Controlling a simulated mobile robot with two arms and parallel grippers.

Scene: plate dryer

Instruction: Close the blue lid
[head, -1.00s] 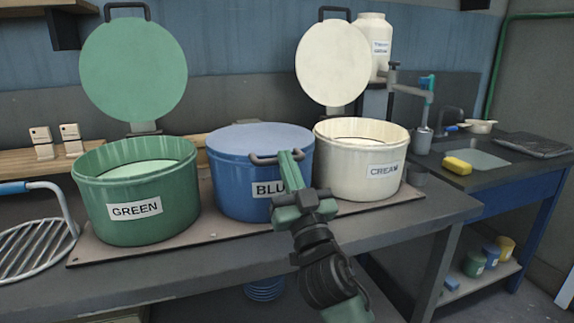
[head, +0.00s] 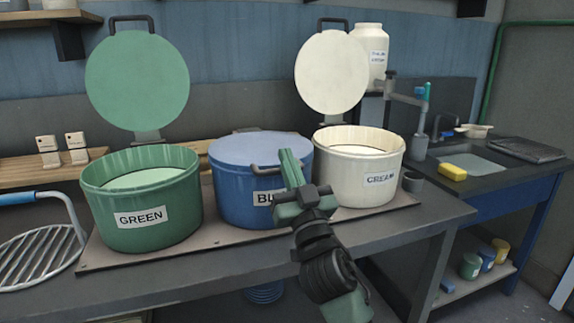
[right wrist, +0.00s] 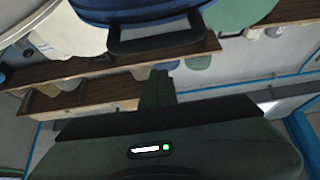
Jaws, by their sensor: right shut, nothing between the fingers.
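The blue lid (head: 258,147) lies flat on top of the blue pot (head: 232,190), between the green pot and the cream pot. Its dark handle (head: 262,168) points to the front; the handle also shows in the right wrist view (right wrist: 157,40). My right gripper (head: 286,153) is shut and empty, its fingers pointing up just in front of the blue pot's right side, by the handle. The fingers hide part of the handle and of the label. In the right wrist view the fingertips (right wrist: 159,74) show below the handle with a small gap. My left gripper is not in view.
The green pot (head: 150,222) and the cream pot (head: 350,190) stand open, with their green lid (head: 138,80) and cream lid (head: 332,72) upright behind them. A wire rack (head: 40,245) lies at left. A sink counter with a yellow sponge (head: 453,172) is at right.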

